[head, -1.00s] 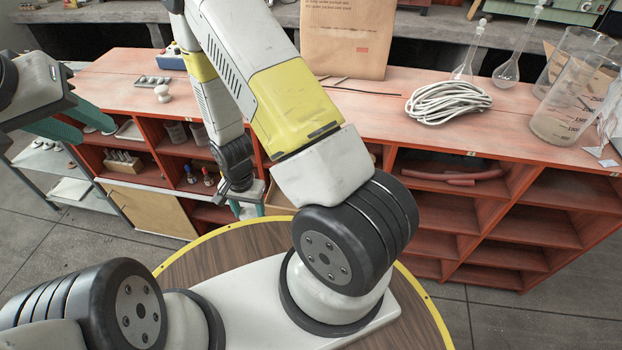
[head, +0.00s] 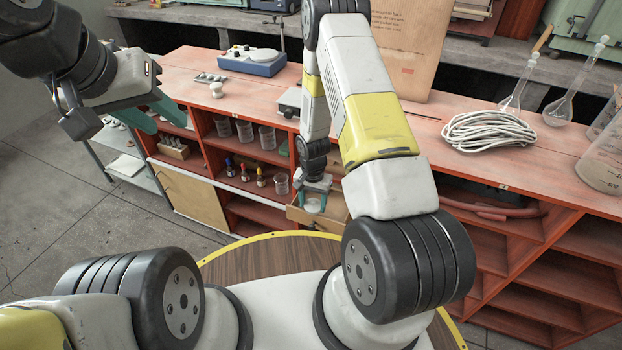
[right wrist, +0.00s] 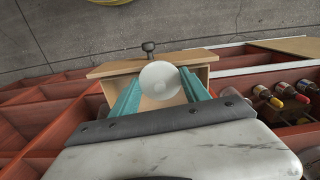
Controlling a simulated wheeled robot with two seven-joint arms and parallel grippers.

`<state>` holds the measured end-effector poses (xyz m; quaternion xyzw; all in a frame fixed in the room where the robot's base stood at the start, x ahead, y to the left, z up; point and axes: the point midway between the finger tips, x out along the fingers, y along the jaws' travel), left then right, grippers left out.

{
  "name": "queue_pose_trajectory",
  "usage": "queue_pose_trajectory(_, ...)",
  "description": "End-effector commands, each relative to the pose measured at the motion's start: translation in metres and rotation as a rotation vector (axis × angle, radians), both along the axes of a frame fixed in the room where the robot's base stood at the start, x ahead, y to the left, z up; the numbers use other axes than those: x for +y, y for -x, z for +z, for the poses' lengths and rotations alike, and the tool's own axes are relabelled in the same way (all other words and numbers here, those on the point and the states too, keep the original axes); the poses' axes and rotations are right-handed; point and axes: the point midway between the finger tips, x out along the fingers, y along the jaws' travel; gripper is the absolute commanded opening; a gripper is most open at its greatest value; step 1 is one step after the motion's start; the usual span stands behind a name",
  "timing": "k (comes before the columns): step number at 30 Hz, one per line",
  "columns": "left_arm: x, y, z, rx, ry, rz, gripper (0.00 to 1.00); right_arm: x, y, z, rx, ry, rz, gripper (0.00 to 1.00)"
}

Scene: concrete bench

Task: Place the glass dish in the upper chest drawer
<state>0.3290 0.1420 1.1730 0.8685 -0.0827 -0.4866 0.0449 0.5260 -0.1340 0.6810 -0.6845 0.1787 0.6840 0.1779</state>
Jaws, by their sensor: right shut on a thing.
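The glass dish (right wrist: 160,80) is a small, round, pale dish held between the green fingers of my right gripper (right wrist: 159,82). In the head view, my right gripper (head: 314,192) holds the dish (head: 313,206) at the open upper drawer (head: 333,214) of the red chest. The right wrist view shows the dish over the wooden drawer (right wrist: 190,57), near its knobbed front; I cannot tell whether it touches the drawer floor. My left gripper (head: 163,120) is open and empty, high at the left, in front of the bench.
The red bench (head: 440,108) carries a blue-based instrument (head: 252,63), a cable coil (head: 488,132) and glass flasks (head: 562,108). Dropper bottles (head: 244,173) and beakers (head: 267,137) fill shelves left of the drawer.

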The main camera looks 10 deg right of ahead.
Motion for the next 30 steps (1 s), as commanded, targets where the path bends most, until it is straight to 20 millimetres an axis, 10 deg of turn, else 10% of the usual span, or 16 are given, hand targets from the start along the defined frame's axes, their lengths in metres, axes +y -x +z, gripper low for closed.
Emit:
queue_pose_trajectory(7, 0.000, 0.000, 0.000, 0.000, 0.000, 0.000, 0.36, -0.030, -0.044, 0.000, -0.001, 0.000, -0.003, 0.16)
queue_pose_trajectory(30, 0.000, 0.000, 0.000, 0.000, 0.000, 0.000, 0.36, -0.030, -0.045, -0.070, 0.000, -0.001, 0.000, 0.16)
